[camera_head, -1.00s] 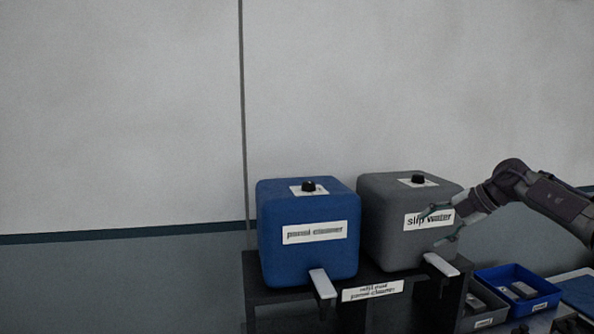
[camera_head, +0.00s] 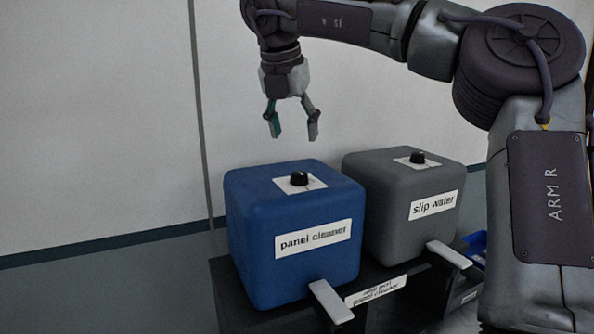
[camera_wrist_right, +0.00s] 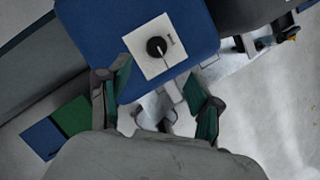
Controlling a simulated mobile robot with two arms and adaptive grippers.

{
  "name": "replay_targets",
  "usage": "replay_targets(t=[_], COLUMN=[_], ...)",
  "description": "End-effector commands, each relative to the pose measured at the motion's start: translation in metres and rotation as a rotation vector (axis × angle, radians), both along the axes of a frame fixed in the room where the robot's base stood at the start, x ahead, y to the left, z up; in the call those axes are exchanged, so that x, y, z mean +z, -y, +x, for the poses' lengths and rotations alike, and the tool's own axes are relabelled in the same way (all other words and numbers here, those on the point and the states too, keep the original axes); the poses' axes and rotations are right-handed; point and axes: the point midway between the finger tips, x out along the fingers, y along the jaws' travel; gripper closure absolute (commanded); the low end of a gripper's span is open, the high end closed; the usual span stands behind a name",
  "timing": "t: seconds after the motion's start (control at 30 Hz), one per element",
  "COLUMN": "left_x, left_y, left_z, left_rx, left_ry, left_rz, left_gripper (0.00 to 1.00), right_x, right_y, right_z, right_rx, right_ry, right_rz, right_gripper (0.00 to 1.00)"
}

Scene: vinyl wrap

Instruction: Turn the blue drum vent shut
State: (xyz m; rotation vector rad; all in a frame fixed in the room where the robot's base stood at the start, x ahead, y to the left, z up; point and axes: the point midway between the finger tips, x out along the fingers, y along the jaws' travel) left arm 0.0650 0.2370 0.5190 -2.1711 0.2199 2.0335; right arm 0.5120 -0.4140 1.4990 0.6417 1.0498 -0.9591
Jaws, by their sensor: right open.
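The blue drum (camera_head: 250,225), labelled "panel cleaner", stands on a dark stand. Its vent is a black knob (camera_head: 299,179) on a white plate on the drum's top. In the right wrist view the knob (camera_wrist_right: 156,46) shows a pale pointer line, and a small dark mark is on the plate beside it. My right gripper (camera_head: 293,127) is open and empty, fingers pointing down, above the drum's top and apart from the knob. In the right wrist view its open fingers (camera_wrist_right: 158,82) lie below the knob in the picture. My left gripper is not in view.
A grey drum (camera_head: 385,205) labelled "slip water" stands close on the right with its own black knob (camera_head: 417,158). Pale tap levers (camera_head: 331,301) (camera_head: 449,254) jut from the front. A wall rises behind. A blue bin is partly hidden at right.

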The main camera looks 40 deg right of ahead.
Motion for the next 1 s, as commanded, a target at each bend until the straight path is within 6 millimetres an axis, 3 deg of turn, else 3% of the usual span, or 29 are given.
replay_targets(t=[0.2,0.4,0.5,0.9,1.0], left_x=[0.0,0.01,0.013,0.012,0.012], left_y=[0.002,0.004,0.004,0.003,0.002], left_z=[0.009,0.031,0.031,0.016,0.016], left_rx=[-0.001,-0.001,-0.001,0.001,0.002], left_ry=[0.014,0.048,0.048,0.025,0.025], left_rz=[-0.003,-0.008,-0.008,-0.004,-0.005], left_gripper=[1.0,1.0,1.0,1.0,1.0], right_x=[-0.045,-0.076,-0.086,-0.095,-0.095], right_y=[0.017,0.029,0.032,0.035,0.035], right_z=[0.008,0.015,0.017,0.019,0.019], right_rx=[0.0,0.001,0.001,0.001,0.001], right_ry=[-0.003,-0.003,-0.001,0.002,0.002], right_rz=[-0.001,0.003,0.003,0.001,0.001], right_gripper=[0.36,0.36,0.36,0.36,0.49])
